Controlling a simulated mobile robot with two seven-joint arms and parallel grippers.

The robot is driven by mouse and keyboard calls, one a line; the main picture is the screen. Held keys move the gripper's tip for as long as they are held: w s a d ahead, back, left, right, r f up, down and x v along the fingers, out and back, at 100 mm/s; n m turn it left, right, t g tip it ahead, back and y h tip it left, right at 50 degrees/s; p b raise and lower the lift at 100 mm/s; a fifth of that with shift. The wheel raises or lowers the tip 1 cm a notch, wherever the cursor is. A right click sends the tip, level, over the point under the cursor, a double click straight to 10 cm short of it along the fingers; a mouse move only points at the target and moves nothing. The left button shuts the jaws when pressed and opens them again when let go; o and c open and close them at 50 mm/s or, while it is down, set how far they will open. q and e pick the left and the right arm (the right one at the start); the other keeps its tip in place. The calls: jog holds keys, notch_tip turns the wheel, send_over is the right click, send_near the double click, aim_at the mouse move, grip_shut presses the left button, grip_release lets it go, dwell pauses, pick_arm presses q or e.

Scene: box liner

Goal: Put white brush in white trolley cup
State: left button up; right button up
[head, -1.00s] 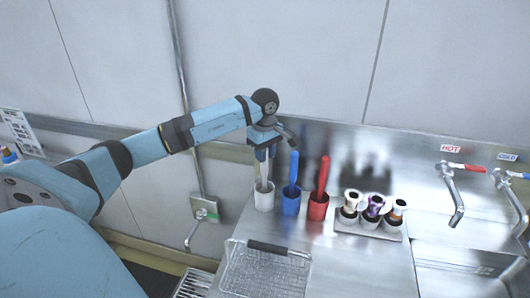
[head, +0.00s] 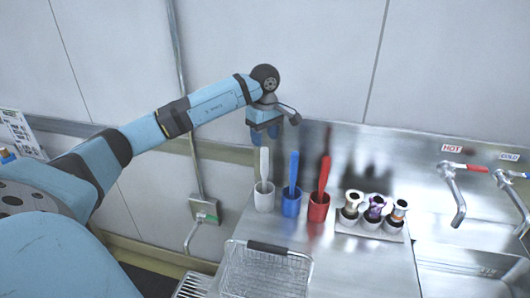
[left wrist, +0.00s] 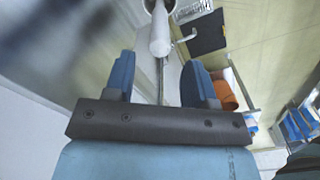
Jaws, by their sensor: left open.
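The white brush (head: 264,166) stands upright, handle up, in a white cup (head: 264,198) at the left of the steel counter. In the left wrist view the brush handle (left wrist: 160,38) points toward my gripper, with the cup rim (left wrist: 160,5) at the top edge. My left gripper (head: 265,134) is open and empty just above the handle's top, apart from it. Its two blue fingers (left wrist: 160,72) show spread in the left wrist view. The brush's lower end is hidden inside the cup. My right gripper is not in view.
A blue cup with a blue brush (head: 293,175) and a red cup with a red brush (head: 323,180) stand just right. A holder with several bottles (head: 370,228) follows, then taps (head: 455,190) and a sink. A wire basket (head: 265,272) lies in front.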

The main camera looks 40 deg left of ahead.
pick_arm(q)
notch_tip(320, 180, up, 6)
jog(key=shift+b, duration=0.35)
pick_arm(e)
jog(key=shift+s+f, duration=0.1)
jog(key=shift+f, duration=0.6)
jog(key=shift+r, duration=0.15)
